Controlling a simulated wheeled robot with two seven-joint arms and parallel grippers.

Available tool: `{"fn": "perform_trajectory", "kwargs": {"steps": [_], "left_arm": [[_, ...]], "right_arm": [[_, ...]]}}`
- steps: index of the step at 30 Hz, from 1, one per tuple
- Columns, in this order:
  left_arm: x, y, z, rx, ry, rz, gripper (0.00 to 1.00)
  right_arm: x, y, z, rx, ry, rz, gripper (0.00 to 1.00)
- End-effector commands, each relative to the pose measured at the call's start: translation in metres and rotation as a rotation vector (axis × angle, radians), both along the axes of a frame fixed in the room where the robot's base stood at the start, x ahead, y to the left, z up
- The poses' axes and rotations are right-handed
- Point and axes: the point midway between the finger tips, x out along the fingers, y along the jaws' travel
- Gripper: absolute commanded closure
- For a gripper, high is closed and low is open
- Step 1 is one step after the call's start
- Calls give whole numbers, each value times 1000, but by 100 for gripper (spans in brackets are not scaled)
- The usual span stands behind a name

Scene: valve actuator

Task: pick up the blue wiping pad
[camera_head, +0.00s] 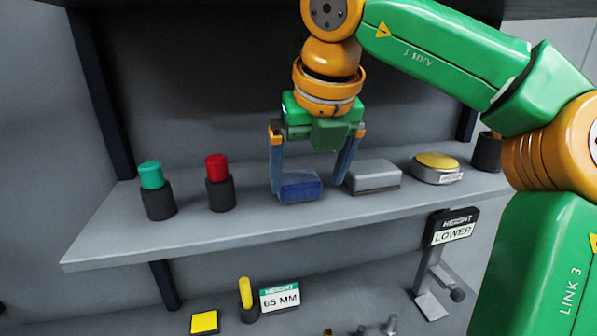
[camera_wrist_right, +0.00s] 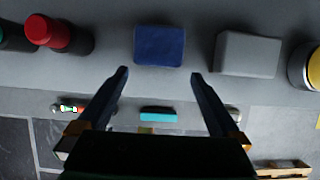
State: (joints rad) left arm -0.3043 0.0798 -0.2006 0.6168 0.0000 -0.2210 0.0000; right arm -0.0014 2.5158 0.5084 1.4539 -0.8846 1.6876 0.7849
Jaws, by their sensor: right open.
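The blue wiping pad (camera_head: 300,187) is a small blue block lying on the upper grey shelf. It also shows in the right wrist view (camera_wrist_right: 159,46), beyond the fingertips and between their lines. My right gripper (camera_head: 310,188) is above the shelf at the pad, fingers pointing down. Its two fingers are spread wide, and nothing is held between them. In the right wrist view the right gripper (camera_wrist_right: 160,74) is open with the tips short of the pad. In the head view the left finger overlaps the pad's left edge; I cannot tell whether it touches. My left gripper is not in view.
A grey block (camera_head: 373,176) lies close right of the pad, near the right finger. A yellow-topped round item (camera_head: 436,168) is farther right. Red-topped (camera_head: 219,183) and teal-topped (camera_head: 156,190) cylinders stand left. A lower shelf holds a 65 mm sign (camera_head: 280,297).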

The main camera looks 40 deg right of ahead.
Motion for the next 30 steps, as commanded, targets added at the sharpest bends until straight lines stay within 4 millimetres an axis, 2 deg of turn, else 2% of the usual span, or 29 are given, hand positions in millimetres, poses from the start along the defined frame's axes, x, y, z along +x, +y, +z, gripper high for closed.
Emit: {"fn": "perform_trajectory", "kwargs": {"steps": [4,5,6,9,16,17,21,24,30], "left_arm": [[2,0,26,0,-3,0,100],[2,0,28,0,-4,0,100],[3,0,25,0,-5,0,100],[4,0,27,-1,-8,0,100],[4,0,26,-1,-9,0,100],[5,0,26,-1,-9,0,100],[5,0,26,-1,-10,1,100],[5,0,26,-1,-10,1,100],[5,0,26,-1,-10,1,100]], "right_arm": [[26,-14,7,4,5,-2,0],[30,-17,2,4,7,0,0],[32,-18,-10,3,6,3,0],[36,-20,-24,4,5,3,0],[38,-21,-29,3,1,1,0],[38,-21,-29,3,1,1,5],[38,-21,-29,3,1,1,43],[38,-21,-29,3,1,1,68],[38,-21,-29,3,1,1,68]]}}
